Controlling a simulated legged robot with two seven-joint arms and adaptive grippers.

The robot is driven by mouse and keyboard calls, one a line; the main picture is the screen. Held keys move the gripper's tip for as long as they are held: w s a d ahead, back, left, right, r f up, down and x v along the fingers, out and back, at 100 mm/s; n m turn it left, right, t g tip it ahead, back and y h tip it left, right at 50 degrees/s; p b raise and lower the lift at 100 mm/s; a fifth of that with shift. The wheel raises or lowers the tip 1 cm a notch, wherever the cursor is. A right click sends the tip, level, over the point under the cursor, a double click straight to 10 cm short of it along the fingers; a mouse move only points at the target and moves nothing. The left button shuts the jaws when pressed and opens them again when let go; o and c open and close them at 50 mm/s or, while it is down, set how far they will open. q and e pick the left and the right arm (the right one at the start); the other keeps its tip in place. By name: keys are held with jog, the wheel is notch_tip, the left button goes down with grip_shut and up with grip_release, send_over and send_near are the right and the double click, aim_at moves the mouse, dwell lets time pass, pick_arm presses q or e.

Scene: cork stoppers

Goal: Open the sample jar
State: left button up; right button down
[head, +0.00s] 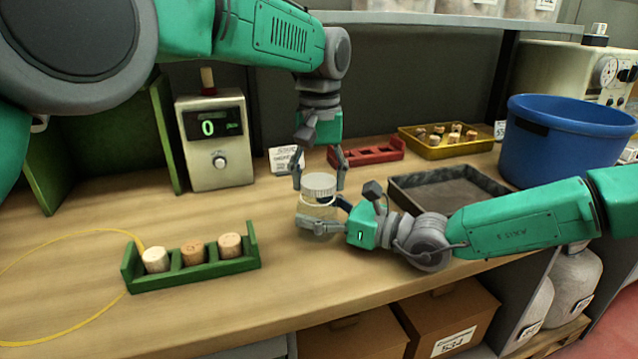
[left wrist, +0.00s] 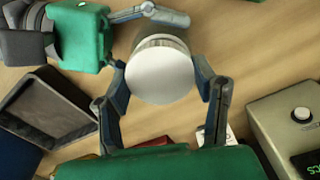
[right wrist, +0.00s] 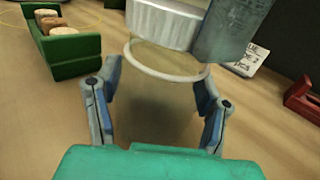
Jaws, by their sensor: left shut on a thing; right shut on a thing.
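The sample jar (head: 316,211) is a clear, squat jar standing upright near the middle of the bench, with a white ribbed lid (head: 319,184). My left gripper (head: 319,178) points down from above, shut on the lid with a finger on either side. The round lid top (left wrist: 160,74) shows between its fingers in the left wrist view. My right gripper (head: 332,214) comes in level from the right, shut on the jar's body. In the right wrist view a pale ring (right wrist: 165,70) shows below the lid (right wrist: 163,22).
A green rack (head: 193,272) with three corks stands front left. A digital meter (head: 216,140), red rack (head: 375,152) and yellow tray of corks (head: 447,145) stand behind. A dark tray (head: 402,182) and blue tub (head: 560,142) are at right. A yellow cable (head: 72,331) lies left.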

aim_at(319, 180)
pick_arm(q)
jog(key=shift+s+d+r, duration=0.1)
jog(key=shift+d+r, duration=0.1)
jog(key=shift+r, duration=0.3)
pick_arm(e)
jog(key=shift+s+f, duration=0.2)
jog(key=shift+f, duration=0.05)
pick_arm(q)
jog(key=shift+a+r, duration=0.1)
jog(key=shift+r, duration=0.05)
pick_arm(e)
jog(key=shift+w, duration=0.1)
pick_arm(q)
jog(key=shift+r, duration=2)
pick_arm(e)
jog(key=shift+w+r, duration=0.1)
jog(key=shift+c, duration=1.5)
grip_release()
jog(key=shift+d, duration=0.1)
